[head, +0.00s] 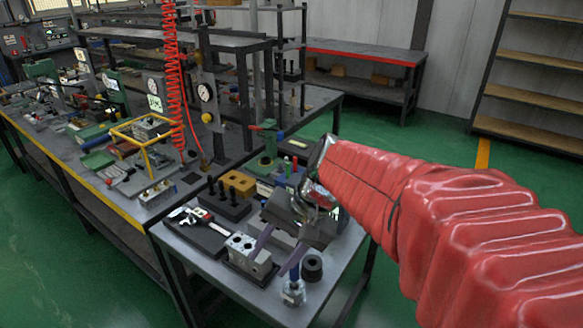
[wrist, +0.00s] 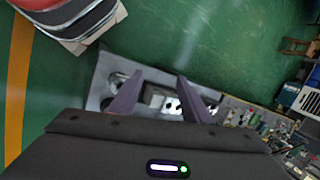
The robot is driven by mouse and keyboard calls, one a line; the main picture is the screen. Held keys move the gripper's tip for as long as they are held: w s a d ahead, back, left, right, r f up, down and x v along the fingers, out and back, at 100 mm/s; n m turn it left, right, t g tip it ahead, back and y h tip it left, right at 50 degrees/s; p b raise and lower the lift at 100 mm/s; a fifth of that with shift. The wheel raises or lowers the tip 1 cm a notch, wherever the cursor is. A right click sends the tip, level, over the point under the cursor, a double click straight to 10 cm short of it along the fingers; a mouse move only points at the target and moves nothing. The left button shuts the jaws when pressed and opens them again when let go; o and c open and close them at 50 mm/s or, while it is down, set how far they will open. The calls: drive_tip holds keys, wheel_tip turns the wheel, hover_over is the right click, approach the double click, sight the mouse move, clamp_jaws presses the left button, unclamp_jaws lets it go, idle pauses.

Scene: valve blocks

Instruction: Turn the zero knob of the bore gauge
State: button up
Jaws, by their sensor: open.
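No part in view can be surely told as the bore gauge or its zero knob. A red, black and silver hand tool (head: 190,214) lies on a dark tray on the near bench; it is too small to tell if it is the gauge. My gripper (head: 268,264) hangs over the near bench, its two purple fingers apart and empty. In the wrist view the open fingers (wrist: 160,76) stand either side of a metal block with holes (wrist: 160,98). I cannot tell the height gap.
A blue-topped fitting (head: 293,287) and a black ring (head: 312,267) are near the bench's front corner. A black holder with pegs (head: 227,203) and a green stand (head: 266,150) are farther back. Green floor (head: 408,125) is clear.

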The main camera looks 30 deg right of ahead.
drive_tip(key=w+d+f+m+t+y, duration=0.35)
drive_tip(key=w+d+m+y, duration=0.25)
drive_tip(key=w+d+m, duration=0.65)
drive_tip(key=d+f+m+t, duration=0.2)
drive_tip(key=d+m+t, duration=0.1)
drive_tip(key=d, duration=0.5)
drive_tip(key=w+d+f+m+t+h, duration=0.1)
drive_tip(key=d+f+m+t, duration=0.1)
drive_tip(key=d, duration=0.6)
drive_tip(key=w+d+f+m+t, duration=0.1)
drive_tip(key=d+m+t, duration=0.3)
drive_tip(key=d, duration=0.5)
drive_tip(key=shift+f, duration=0.65)
drive_tip(key=shift+a+t, duration=0.1)
drive_tip(key=shift+t, duration=0.15)
drive_tip(key=x, duration=1.3)
drive_tip(key=shift+w+a+f, duration=0.1)
drive_tip(key=shift+w+a, duration=0.05)
drive_tip(key=shift+w, duration=0.25)
drive_tip(key=shift+c, duration=0.4)
